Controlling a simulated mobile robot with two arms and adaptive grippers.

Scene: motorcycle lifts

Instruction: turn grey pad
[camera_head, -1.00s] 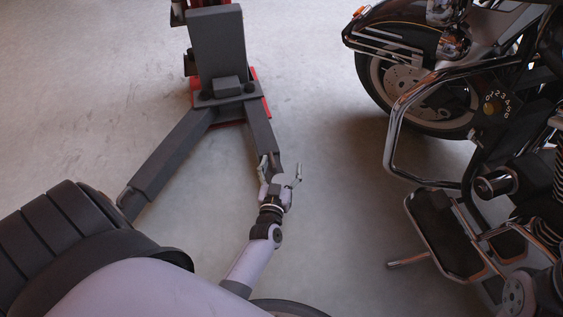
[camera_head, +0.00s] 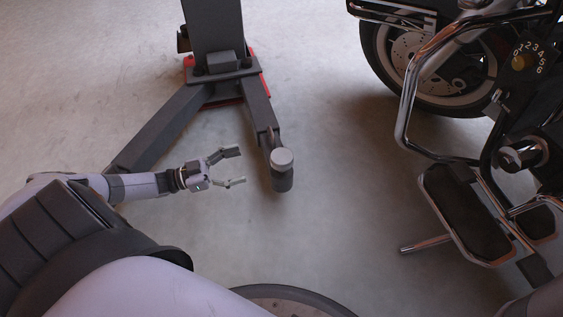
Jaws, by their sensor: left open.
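The grey pad (camera_head: 282,158) is a round light-grey disc on top of a short dark cylinder at the near end of the lift's right leg (camera_head: 259,112). My left gripper (camera_head: 236,167) is open and empty, a little to the left of the pad. Its two fingers point right toward the pad, with a visible gap between them and it. My right gripper is not in view.
The dark lift column (camera_head: 212,28) stands at the back, with a second leg (camera_head: 160,134) running down to the left. A motorcycle with a chrome crash bar (camera_head: 403,112) and footboard (camera_head: 465,215) fills the right side. Bare floor lies between pad and motorcycle.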

